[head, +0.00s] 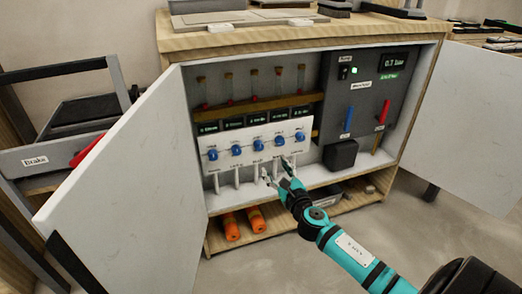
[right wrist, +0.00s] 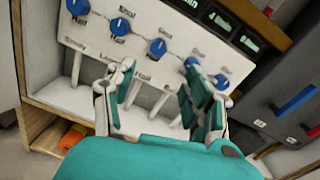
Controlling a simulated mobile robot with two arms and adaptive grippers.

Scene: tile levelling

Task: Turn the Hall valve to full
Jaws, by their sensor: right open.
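A white valve panel (head: 224,163) holds a row of blue knobs in the open cabinet. The middle knob (head: 257,144) appears to be the Hall valve; the label below it in the right wrist view looks like "Hall", but the print is small. This blue knob (right wrist: 158,47) points up and to one side, and I cannot read its setting surely. My right gripper (head: 276,170) is open and empty, just below and in front of the panel. In the right wrist view its fingers (right wrist: 155,92) are spread below the middle knob, apart from it. My left gripper is not in view.
White doors (head: 135,175) stand open on both sides. A grey control box (head: 367,90) with blue and red levers is right of the panel. White pipes (head: 236,177) run down below the knobs. Orange cylinders (head: 230,226) lie on the lower shelf.

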